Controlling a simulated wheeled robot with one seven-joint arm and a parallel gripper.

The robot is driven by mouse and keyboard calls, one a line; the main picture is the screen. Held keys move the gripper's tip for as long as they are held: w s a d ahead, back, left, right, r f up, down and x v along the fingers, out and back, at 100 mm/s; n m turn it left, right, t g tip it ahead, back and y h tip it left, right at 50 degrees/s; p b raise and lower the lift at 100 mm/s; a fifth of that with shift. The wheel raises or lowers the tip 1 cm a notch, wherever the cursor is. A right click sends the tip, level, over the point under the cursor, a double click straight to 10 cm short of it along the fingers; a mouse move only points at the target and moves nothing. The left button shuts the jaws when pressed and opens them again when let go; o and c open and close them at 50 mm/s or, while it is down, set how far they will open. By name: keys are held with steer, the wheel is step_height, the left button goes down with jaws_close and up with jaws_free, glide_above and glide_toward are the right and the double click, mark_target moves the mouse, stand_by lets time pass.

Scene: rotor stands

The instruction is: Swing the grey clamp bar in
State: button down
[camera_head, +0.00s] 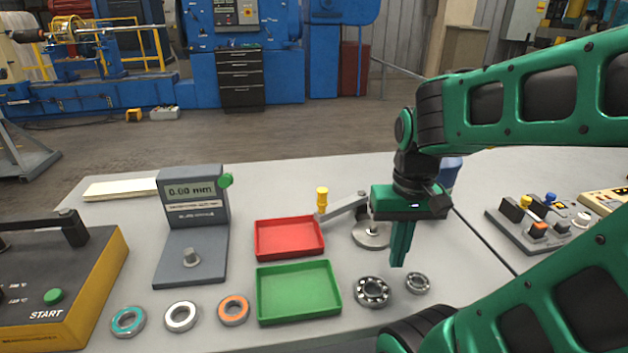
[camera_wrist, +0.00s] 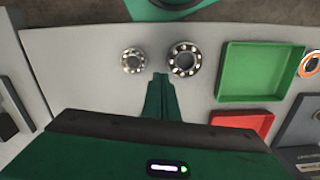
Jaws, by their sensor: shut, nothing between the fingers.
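The grey clamp bar (camera_head: 344,207) shows in the head view, reaching left from behind my gripper. A yellow knob (camera_head: 322,199) stands at its free left end, near the red tray. A round grey base (camera_head: 370,238) sits on the bench below its right part; my gripper body hides part of both. My gripper (camera_head: 398,264) points down, right of the bar, with its fingers together and empty. In the wrist view my gripper (camera_wrist: 160,78) is above the bench, near two bearings. The clamp bar does not show in the wrist view.
A red tray (camera_head: 289,253) and a green tray (camera_head: 334,294) lie left of my gripper. A large bearing (camera_head: 373,291) and a small bearing (camera_head: 417,283) lie in front. A gauge (camera_head: 192,200) stands left; a button box (camera_head: 538,232) is at right.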

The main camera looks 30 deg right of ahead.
steer(key=w+a+r+n+g, duration=0.15)
steer(key=w+r, duration=0.35)
steer(key=w, duration=0.6)
steer(key=w+d+r+n, duration=0.15)
steer(key=w+r, duration=0.25)
steer(key=w, duration=0.6)
steer(key=w+a+r+n+g, duration=0.15)
steer(key=w+r, duration=0.35)
steer(key=w, duration=0.6)
steer(key=s+a+f, duration=0.1)
steer(key=s+f, duration=0.5)
steer(key=f, duration=0.3)
steer(key=shift+s+f, duration=0.3)
